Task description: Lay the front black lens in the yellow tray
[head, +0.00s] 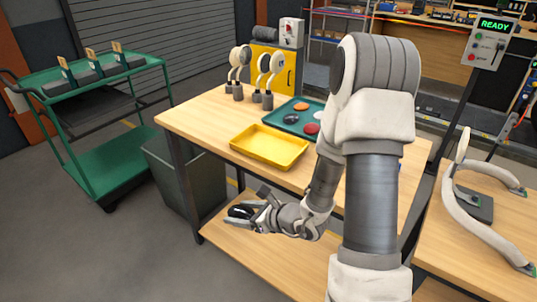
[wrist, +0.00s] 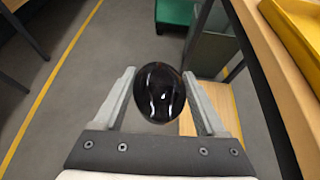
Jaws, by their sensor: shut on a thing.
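My gripper (head: 240,219) is shut on a glossy black lens (wrist: 160,92), which sits between the two fingers in the wrist view. In the head view the held lens (head: 240,211) shows dark at the fingertips, in front of the table's front edge and lower than its top. The yellow tray (head: 268,161) lies on the table near the front edge, above and right of my gripper in the head view, and looks empty. Part of it shows at the top right of the wrist view (wrist: 300,22).
A green tray (head: 272,121) behind holds another dark lens (head: 291,119), an orange one (head: 301,107), a red one (head: 312,128) and a pale one. Several stands (head: 239,75) are at the table's back left. A bin (head: 188,178) and green cart (head: 110,165) stand left.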

